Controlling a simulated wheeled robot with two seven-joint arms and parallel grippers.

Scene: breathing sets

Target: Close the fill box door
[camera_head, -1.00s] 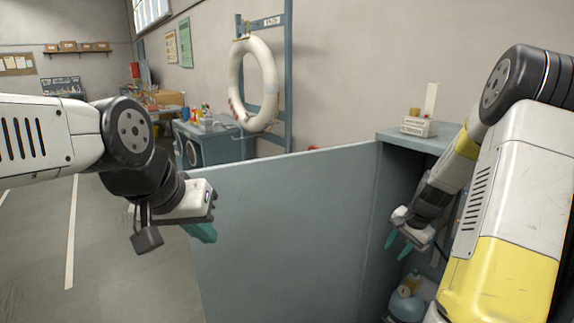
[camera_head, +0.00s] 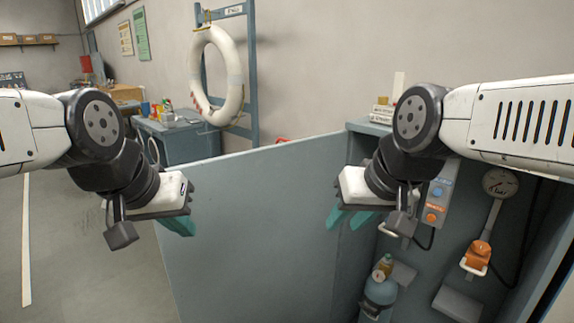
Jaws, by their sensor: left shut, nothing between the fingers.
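The fill box door (camera_head: 250,220) is a large grey-blue panel standing open, swung out to the left from the fill box (camera_head: 545,225). Its hinge side meets the box behind my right gripper. My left gripper (camera_head: 180,226) is shut and empty, in front of the door's outer left part; I cannot tell whether it touches the door. My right gripper (camera_head: 350,220) appears open and empty, in front of the door's hinge side by the box opening. It hides part of that edge.
Inside the box are a blue cylinder (camera_head: 379,294), a gauge (camera_head: 500,182), an orange-handled fitting (camera_head: 478,256) and a control panel (camera_head: 436,200). Open floor (camera_head: 90,250) lies at the left.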

